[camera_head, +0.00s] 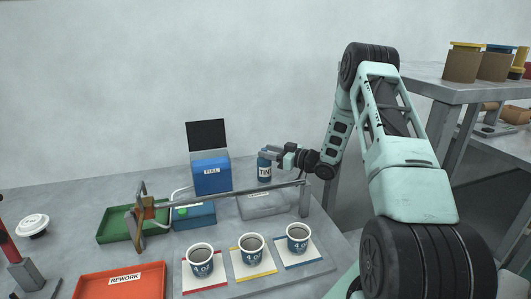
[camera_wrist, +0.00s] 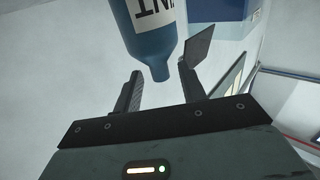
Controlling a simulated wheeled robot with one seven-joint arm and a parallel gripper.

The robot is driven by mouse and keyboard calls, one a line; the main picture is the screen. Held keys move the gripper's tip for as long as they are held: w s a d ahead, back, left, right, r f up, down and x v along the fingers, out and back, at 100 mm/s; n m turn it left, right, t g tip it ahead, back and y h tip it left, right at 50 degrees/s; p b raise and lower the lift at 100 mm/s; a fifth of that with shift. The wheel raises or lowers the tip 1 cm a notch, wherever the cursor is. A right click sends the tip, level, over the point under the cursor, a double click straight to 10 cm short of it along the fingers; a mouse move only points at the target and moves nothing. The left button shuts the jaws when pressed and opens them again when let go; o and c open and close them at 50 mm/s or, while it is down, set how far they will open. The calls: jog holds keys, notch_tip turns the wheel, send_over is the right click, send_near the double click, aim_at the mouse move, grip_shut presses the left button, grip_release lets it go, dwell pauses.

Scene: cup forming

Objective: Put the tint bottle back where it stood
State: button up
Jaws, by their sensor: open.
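The blue tint bottle (camera_head: 264,173), with a white label reading "TINT" in part, stands upright at the back of the grey table, just right of the blue box marked FULL. My gripper (camera_head: 270,152) reaches in from the right at the height of the bottle's top and hides part of it. In the wrist view my gripper (camera_wrist: 165,80) is open, and the bottle (camera_wrist: 153,38) appears upside down, its narrow neck between the two fingers. I see gaps between neck and fingers there. The bottle's base is out of the wrist view.
The blue FULL box (camera_head: 211,178) with its dark raised lid is close on the left. A metal bar (camera_head: 235,194) crosses in front. Three cups (camera_head: 251,248) stand on coloured mats; an orange REWORK tray (camera_head: 118,281) and a green tray (camera_head: 115,225) lie left.

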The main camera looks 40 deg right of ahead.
jog(key=v, duration=0.5)
jog(key=shift+s+d+b, duration=0.1)
jog(key=shift+s+b, duration=0.25)
jog(key=shift+s, duration=0.05)
